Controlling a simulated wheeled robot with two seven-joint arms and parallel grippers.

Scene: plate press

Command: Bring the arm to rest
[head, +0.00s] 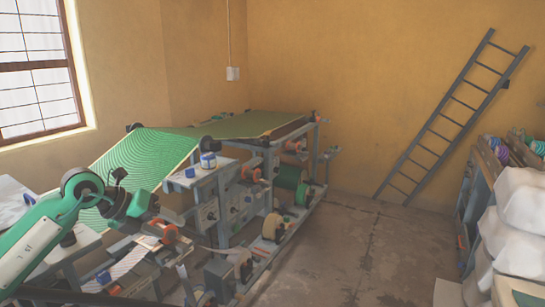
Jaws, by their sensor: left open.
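My left arm (60,207), green and white with dark joints, comes in from the left and is raised and bent in front of the press machine. My left gripper (158,228) is at the end of this arm, over the near left part of the machine. It is open, and I see nothing held in it. Its fingers are small and hard to tell from the machine parts behind. My right arm and gripper are not in view. The machine (262,150) is a long grey frame with rollers, spools and a green ribbed sheet (145,158) on top.
A ladder (450,118) leans on the yellow back wall. White sacks (522,243) and a shelf rack (477,205) stand at the right. The concrete floor (370,245) between is clear.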

